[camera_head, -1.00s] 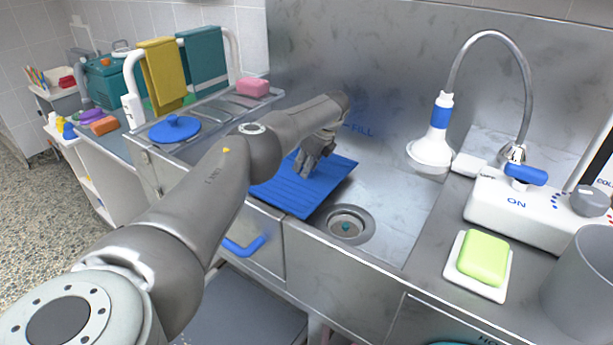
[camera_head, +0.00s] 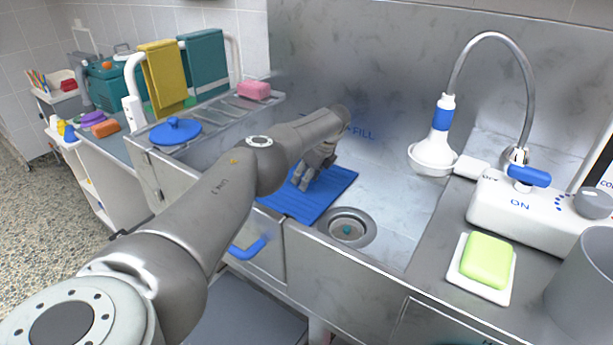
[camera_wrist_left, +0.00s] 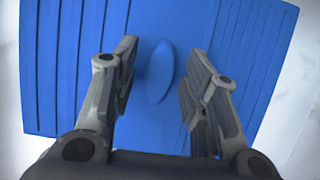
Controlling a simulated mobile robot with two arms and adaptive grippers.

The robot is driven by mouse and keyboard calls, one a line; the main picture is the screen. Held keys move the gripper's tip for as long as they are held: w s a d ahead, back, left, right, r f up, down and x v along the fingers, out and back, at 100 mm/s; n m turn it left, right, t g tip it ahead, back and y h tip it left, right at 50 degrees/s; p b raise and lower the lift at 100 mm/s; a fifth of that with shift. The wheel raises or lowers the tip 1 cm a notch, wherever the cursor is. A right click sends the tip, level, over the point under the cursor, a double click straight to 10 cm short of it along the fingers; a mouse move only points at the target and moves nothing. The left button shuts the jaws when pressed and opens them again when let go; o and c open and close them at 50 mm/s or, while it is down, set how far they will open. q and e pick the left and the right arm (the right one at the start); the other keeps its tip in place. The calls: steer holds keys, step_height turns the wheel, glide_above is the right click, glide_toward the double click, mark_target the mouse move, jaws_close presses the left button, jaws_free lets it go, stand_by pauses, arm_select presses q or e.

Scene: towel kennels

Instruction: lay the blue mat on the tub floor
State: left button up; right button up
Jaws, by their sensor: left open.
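The blue mat (camera_head: 322,200) lies in the metal tub, left of the round drain (camera_head: 348,228). It has ridges and fills most of the left wrist view (camera_wrist_left: 220,25), where a raised oval knob (camera_wrist_left: 155,72) shows at its middle. My left gripper (camera_head: 302,184) is over the mat, pointing down. In the left wrist view its two fingers (camera_wrist_left: 158,85) are apart on either side of the knob, not touching it. Part of the mat is hidden behind my left arm in the head view. My right gripper is not in view.
A shower head (camera_head: 433,158) hangs at the tub's right. A green soap on a white dish (camera_head: 487,262) and a grey cup (camera_head: 585,285) are on the right counter. A blue lid (camera_head: 175,132) and a pink sponge (camera_head: 254,90) sit left of the tub.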

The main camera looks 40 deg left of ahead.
arm_select(q)
steer(key=shift+r, duration=0.2)
steer(key=p+v, duration=0.1)
steer(key=v, duration=0.2)
steer(key=shift+d+r+p, duration=0.15)
steer(key=shift+r+p, duration=0.15)
steer(key=v, duration=0.8)
steer(key=shift+p, duration=0.4)
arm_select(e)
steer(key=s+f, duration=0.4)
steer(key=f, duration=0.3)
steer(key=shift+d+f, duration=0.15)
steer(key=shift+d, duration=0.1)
